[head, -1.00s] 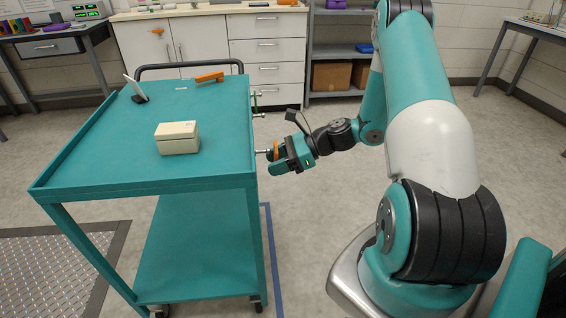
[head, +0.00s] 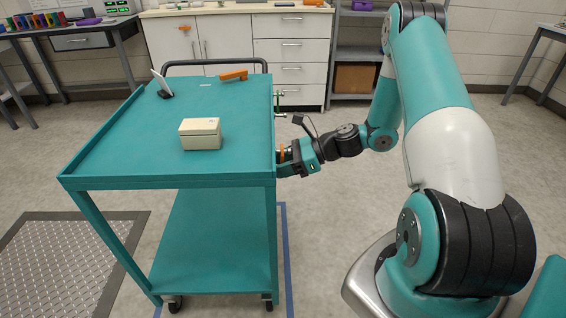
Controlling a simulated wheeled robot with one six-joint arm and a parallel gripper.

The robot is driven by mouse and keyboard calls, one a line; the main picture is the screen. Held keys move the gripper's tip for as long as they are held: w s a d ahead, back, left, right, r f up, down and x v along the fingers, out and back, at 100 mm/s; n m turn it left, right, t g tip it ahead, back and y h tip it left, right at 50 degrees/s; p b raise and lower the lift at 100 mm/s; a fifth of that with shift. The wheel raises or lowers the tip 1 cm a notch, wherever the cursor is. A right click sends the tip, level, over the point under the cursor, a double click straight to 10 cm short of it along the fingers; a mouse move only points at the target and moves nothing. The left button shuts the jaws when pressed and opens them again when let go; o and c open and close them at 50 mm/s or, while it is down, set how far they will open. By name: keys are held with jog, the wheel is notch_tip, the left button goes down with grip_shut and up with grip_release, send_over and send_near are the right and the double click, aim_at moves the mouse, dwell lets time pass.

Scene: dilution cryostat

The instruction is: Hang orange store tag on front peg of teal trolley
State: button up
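The teal trolley (head: 130,160) stands left of centre, with its right side facing my arm. My gripper (head: 284,158) is at the trolley's right side, just below the top's level and close against the edge. It appears shut on the orange store tag (head: 282,153), a thin orange strip showing between the fingers. The front peg is not clearly visible now; the gripper and tag cover that spot. I cannot tell whether the tag is around the peg.
On the trolley top are a cream box (head: 200,134), an orange-handled item (head: 234,75) and a small black stand (head: 164,88). White drawers (head: 290,60) and a grey shelf (head: 355,50) stand behind.

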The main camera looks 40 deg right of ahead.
dwell(0.4)
jog(key=o, duration=1)
jog(key=shift+c, duration=0.2)
jog(key=p+v, duration=0.1)
jog(key=v, duration=1.6)
jog(key=shift+d, duration=0.2)
jog(key=shift+s+r, duration=0.1)
